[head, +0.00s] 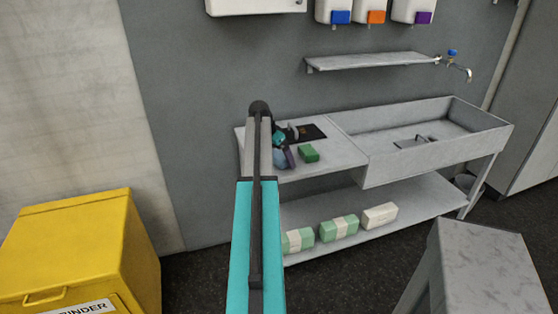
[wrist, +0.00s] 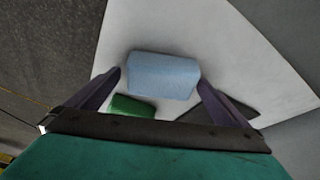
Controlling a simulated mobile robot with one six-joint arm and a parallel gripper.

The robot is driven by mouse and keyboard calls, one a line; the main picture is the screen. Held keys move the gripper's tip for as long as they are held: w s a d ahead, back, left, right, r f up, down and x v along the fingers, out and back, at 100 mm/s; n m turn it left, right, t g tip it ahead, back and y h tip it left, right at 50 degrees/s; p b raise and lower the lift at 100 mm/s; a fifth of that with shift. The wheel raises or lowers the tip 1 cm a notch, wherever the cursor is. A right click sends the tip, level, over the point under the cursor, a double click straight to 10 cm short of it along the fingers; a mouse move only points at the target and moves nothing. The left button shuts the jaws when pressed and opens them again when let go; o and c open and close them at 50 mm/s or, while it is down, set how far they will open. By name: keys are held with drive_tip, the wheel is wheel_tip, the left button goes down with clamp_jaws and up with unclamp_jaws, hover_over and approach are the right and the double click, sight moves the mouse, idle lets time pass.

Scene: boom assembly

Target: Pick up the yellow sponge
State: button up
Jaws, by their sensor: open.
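No yellow sponge shows in either view. A light blue block like a sponge (wrist: 163,76) lies on the pale counter in the wrist view, between and just beyond my fingertips. A green sponge (head: 308,153) lies on the counter left of the sink, and it also shows in the wrist view (wrist: 132,107), near my left finger. My gripper (wrist: 160,80) is open and empty, pointing down over the counter. In the head view my gripper (head: 285,157) is partly hidden by my arm, and the blue block cannot be made out clearly.
The counter (head: 345,158) joins a sink basin (head: 430,135) on the right. A dark flat item (head: 312,132) lies at the back. Wrapped packs (head: 338,229) sit on the lower shelf. A yellow cabinet (head: 75,245) stands at left, a grey table (head: 485,260) at right.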

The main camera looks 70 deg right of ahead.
sight(282, 153)
drive_tip(key=c, duration=1.2)
drive_tip(key=shift+r, duration=0.1)
drive_tip(key=shift+r+b, duration=0.7)
drive_tip(key=shift+r, duration=0.95)
drive_tip(key=s+a+r+b, duration=0.1)
drive_tip(key=s+a+b, duration=0.2)
drive_tip(key=a, duration=1.2)
drive_tip(key=shift+s+a+r, duration=0.2)
drive_tip(key=shift+a+r, duration=0.05)
drive_tip(key=shift+a, duration=0.1)
